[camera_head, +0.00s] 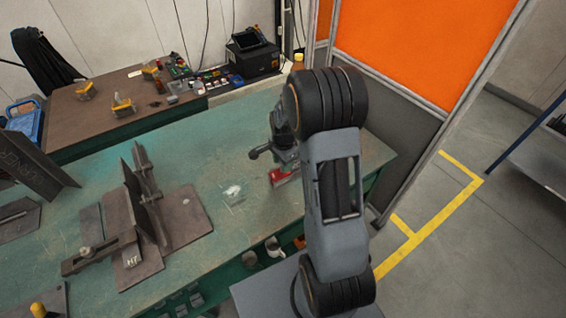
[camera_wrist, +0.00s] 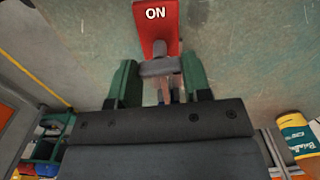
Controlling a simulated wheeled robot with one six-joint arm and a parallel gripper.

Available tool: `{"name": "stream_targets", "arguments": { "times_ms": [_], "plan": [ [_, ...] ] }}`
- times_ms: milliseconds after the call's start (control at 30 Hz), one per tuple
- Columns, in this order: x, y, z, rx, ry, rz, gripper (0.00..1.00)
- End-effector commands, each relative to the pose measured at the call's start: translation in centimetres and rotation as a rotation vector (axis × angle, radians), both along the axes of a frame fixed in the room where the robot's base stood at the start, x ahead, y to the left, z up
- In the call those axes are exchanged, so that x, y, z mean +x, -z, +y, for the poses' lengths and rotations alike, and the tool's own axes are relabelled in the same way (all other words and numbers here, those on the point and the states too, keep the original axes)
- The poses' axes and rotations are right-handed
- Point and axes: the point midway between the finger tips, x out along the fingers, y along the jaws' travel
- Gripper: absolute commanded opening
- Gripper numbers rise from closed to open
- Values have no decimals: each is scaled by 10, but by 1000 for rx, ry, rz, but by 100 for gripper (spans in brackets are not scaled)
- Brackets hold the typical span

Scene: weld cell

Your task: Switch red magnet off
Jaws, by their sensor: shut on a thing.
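The red magnet (camera_head: 280,177) lies on the green table, partly hidden behind my arm in the head view. In the wrist view the red magnet (camera_wrist: 158,35) shows its red face with the word ON at the top. A grey switch knob (camera_wrist: 160,67) sits at its lower end, between my green fingers. My gripper (camera_wrist: 158,80) is shut on this switch knob, with one finger on each side. In the head view my gripper (camera_head: 284,164) is low over the magnet; its fingertips are hard to make out there.
A dark steel plate assembly (camera_head: 155,215) stands on the green table (camera_head: 215,265) to the left of my arm. A brown table (camera_head: 120,90) with yellow clamps and small parts is behind. An orange screen (camera_head: 420,45) stands to the right. The tabletop around the magnet is mostly clear.

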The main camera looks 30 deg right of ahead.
Motion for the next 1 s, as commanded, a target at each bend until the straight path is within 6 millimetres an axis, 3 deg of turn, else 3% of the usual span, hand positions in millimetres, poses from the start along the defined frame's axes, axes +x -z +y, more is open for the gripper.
{"name": "stream_targets", "arguments": {
  "times_ms": [733, 767, 1000],
  "plan": [
    [1, -2, -1, -1, 76, -4, 21],
    [1, -2, -1, -1, 76, -4, 45],
    [1, -1, 0, 0, 75, -2, 68]
  ]
}}
